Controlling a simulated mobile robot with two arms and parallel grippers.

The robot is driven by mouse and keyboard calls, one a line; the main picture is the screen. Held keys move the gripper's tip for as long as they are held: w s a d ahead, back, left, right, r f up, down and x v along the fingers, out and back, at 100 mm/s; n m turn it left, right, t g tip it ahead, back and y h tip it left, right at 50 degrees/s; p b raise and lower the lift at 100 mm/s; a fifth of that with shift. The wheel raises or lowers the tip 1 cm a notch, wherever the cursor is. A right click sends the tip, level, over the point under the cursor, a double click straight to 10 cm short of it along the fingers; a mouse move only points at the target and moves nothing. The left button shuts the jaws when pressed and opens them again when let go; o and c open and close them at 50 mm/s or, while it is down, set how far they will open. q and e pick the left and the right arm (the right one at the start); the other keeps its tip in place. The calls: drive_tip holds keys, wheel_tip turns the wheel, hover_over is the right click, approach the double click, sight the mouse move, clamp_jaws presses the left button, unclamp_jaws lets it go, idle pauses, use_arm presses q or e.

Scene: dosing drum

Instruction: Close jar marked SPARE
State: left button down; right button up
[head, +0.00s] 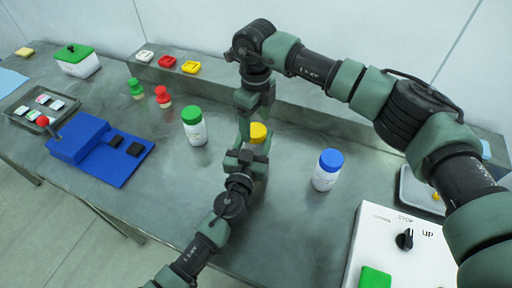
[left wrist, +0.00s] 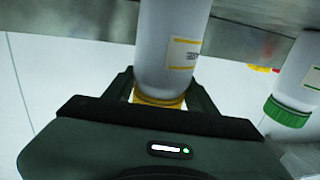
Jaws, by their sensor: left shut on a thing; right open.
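A white jar with a yellow lid (head: 258,132) stands mid-table, partly hidden behind my left gripper. My left gripper (head: 245,158) is shut on this jar. The left wrist view, which is upside down, shows the jar's white body (left wrist: 172,45) between the fingers (left wrist: 160,92), with the yellow lid (left wrist: 158,98) at its end. The label's writing is too small to read. My right gripper (head: 246,128) is open and points down beside the yellow lid; its fingertips are partly hidden. Whether it touches the lid, I cannot tell.
A green-lidded jar (head: 194,127) stands to the left and a blue-lidded jar (head: 328,170) to the right. A white control box (head: 385,245) with a knob is at the front right.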

wheel_tip(320, 180, up, 2)
drive_tip(key=shift+r, duration=0.2)
drive_tip(key=shift+c, duration=0.4)
wheel_tip(320, 180, up, 2)
drive_tip(key=n, duration=0.3)
drive_tip(key=shift+n, duration=0.4)
drive_tip(key=n, duration=0.1)
drive_tip(key=r+n, duration=0.1)
drive_tip(key=shift+r+n, duration=0.25)
drive_tip(key=shift+n, duration=0.15)
drive_tip(key=shift+f, duration=4.05)
